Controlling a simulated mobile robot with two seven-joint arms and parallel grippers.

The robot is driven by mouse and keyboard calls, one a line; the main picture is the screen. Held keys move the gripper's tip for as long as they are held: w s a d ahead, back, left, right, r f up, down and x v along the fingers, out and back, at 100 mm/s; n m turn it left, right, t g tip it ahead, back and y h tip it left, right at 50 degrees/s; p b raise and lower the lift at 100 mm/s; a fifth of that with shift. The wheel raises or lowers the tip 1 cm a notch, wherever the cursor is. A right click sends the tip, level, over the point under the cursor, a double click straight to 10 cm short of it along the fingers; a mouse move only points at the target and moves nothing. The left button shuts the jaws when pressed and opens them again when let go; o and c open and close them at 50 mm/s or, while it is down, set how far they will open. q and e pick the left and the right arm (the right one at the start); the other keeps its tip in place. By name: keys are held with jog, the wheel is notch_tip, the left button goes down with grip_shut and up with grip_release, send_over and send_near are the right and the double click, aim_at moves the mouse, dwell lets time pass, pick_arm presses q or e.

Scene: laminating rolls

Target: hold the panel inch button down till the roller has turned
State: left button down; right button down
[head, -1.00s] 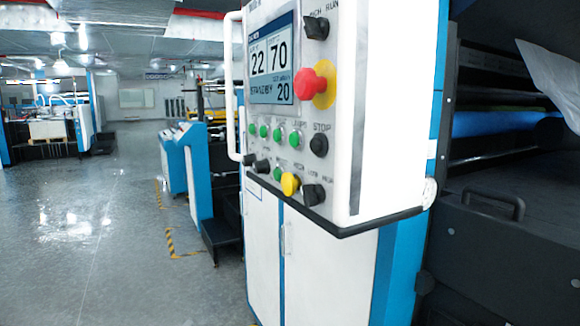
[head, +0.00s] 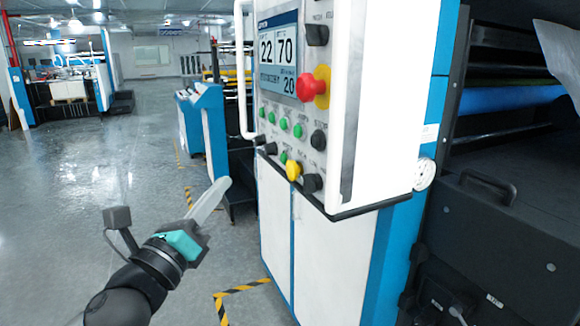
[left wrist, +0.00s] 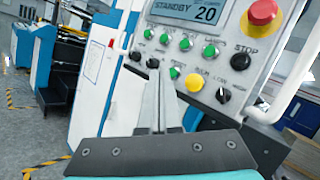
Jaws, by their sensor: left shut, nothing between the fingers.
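The white control panel (head: 390,110) stands at the centre of the head view. Its display reads 22, 70 and 20; the left wrist view shows STANDBY. A raised yellow button (head: 293,171) sits low on the panel, and also shows in the left wrist view (left wrist: 194,82). Its label is too small to read, so I cannot confirm it is the inch button. My left gripper (head: 222,186) is shut and empty, left of the panel and apart from it. In the left wrist view its fingertips (left wrist: 155,78) point towards the lower button rows. A blue roller (head: 510,97) shows at the right. My right gripper is out of view.
A red emergency stop (head: 312,87), green buttons (head: 284,123) and black knobs (head: 318,139) surround the yellow button. A white handle (head: 243,75) runs along the panel's left edge. The floor (head: 70,220) at left is open. A dark machine (head: 485,235) fills the right.

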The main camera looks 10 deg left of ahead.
aim_at(295, 170)
pick_arm(q)
jog(key=shift+w, duration=0.15)
jog(key=w+d+p, duration=0.1)
jog(key=w+d, duration=0.3)
jog(key=d, duration=0.3)
jog(key=shift+w+d, duration=0.15)
jog(key=shift+w, duration=0.25)
dwell(0.4)
dwell(1.6)
jog(key=shift+w+d+p, duration=0.25)
jog(key=shift+d+p, duration=0.1)
